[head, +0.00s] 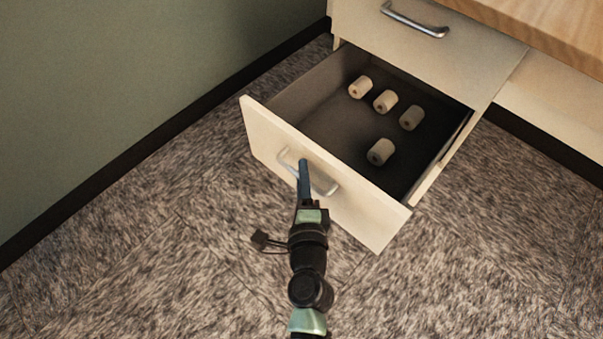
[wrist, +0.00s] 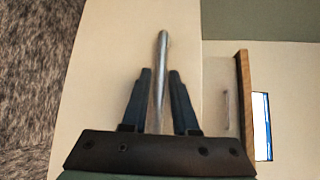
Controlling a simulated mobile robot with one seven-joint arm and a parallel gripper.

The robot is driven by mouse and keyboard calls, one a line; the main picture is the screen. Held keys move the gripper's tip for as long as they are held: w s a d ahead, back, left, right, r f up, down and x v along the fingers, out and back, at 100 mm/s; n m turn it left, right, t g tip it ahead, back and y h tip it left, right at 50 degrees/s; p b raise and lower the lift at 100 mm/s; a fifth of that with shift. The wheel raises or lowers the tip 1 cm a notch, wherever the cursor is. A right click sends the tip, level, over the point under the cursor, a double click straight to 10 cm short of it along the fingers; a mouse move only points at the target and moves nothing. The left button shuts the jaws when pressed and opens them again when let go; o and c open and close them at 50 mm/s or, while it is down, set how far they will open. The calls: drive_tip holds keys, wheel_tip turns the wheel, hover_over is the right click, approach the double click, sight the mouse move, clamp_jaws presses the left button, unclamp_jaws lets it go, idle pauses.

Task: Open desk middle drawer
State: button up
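A cream desk drawer (head: 262,135) stands pulled well out below another shut drawer front (head: 447,52). Its dark inside shows, with several small pale cylinders (head: 382,151) in it. Its silver bar handle (head: 325,188) is on the front panel. My gripper (head: 304,168) is at this handle. The cream drawer front (wrist: 105,50) fills the space behind. Whether a further drawer lies beneath is hidden.
The upper drawer has its own silver handle (head: 415,20). A wooden desk top (head: 545,22) is at the upper right. A green wall (head: 120,90) with dark skirting runs along the left. Grey carpet (head: 150,265) is free in front of and around the drawer.

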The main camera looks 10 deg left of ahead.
drive_tip(key=shift+a, duration=0.1)
drive_tip(key=b+v, duration=0.2)
drive_tip(key=v, duration=1.1)
idle(0.4)
